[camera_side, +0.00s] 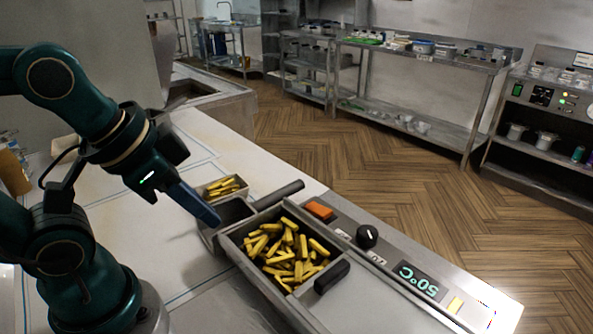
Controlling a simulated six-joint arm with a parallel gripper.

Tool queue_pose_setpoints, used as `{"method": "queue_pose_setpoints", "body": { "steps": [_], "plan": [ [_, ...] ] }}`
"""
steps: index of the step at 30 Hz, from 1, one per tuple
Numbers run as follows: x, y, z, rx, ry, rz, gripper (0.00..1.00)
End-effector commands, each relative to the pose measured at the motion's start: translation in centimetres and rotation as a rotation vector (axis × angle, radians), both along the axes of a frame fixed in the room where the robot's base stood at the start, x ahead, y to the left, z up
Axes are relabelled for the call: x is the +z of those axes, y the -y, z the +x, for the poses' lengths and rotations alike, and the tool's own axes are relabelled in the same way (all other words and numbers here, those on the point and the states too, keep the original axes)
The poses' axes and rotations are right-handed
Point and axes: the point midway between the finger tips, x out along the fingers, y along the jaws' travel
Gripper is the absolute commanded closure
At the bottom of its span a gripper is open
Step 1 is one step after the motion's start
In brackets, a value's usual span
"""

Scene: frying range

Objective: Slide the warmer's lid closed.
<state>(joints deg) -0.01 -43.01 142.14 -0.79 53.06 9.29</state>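The warmer (400,262) is a long steel unit with an open bin full of yellow fries (284,252). Its lid (362,302) appears to be the flat steel plate at the near right end of the bin, with a thick black handle (332,277) at its edge. The fries are uncovered. My gripper (208,216) points down and right, left of the bin and well away from the black handle. Its dark blue fingers are seen from the side and overlap, so their opening is hidden. Nothing shows held in it.
The panel carries an orange switch (319,210), a black knob (367,236) and a 50°C display (418,281).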

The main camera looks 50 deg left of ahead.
Motion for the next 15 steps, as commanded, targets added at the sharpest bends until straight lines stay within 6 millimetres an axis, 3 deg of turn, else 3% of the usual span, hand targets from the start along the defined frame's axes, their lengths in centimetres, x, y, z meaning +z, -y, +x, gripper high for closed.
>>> {"method": "queue_pose_setpoints", "body": {
  "steps": [9, 15],
  "plan": [
    [4.8, 3.5, 3.8, -0.562, -0.018, 0.127, 1.00],
    [6.1, 7.2, 7.2, -0.964, -0.041, 0.161, 1.00]
  ]
}}
